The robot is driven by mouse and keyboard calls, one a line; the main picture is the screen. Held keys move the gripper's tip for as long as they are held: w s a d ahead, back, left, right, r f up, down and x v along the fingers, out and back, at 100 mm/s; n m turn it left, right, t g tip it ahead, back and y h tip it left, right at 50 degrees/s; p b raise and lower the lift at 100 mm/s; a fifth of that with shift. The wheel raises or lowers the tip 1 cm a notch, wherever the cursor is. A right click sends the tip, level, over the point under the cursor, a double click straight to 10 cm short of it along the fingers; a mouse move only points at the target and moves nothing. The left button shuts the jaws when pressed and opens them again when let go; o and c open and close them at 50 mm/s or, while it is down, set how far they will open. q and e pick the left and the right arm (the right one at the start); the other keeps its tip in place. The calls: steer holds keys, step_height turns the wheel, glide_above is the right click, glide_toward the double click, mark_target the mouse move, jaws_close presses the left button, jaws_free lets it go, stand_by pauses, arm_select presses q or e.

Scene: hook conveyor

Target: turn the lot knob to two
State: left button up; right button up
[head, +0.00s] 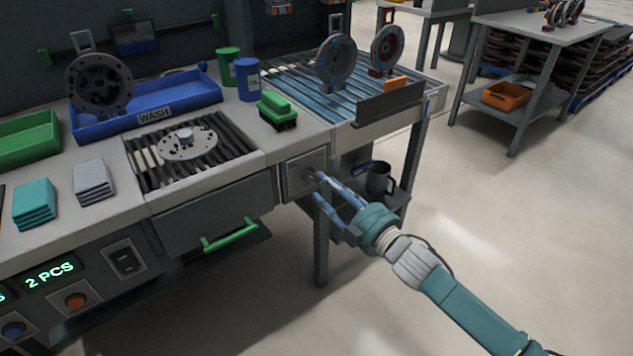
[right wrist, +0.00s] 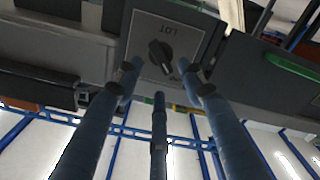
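The lot knob (right wrist: 160,56) is a small black knob on a light square plate (right wrist: 180,30) marked "LOT", which appears upside down in the right wrist view. In the head view the plate (head: 293,180) sits on the front of the bench, right of the drawer. My right gripper (head: 319,186) is just in front of the plate. Its fingers (right wrist: 160,82) are spread apart with the knob between and beyond their tips. I see no clear contact. The knob's setting is too small to read. My left gripper is out of view.
A drawer with a green handle (head: 231,235) is left of the plate. A green brush (head: 277,110) lies on the bench above it. The floor (head: 500,240) at right is clear.

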mark_target(314, 176)
steer(key=x, duration=0.4)
steer(key=shift+w+f+b, duration=0.1)
steer(key=shift+w+b, duration=0.05)
steer(key=shift+b, duration=0.2)
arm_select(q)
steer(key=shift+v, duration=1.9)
arm_select(e)
steer(key=shift+w+a, duration=0.35)
steer(key=shift+w, duration=0.1)
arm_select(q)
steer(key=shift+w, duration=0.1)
arm_select(e)
jaws_close()
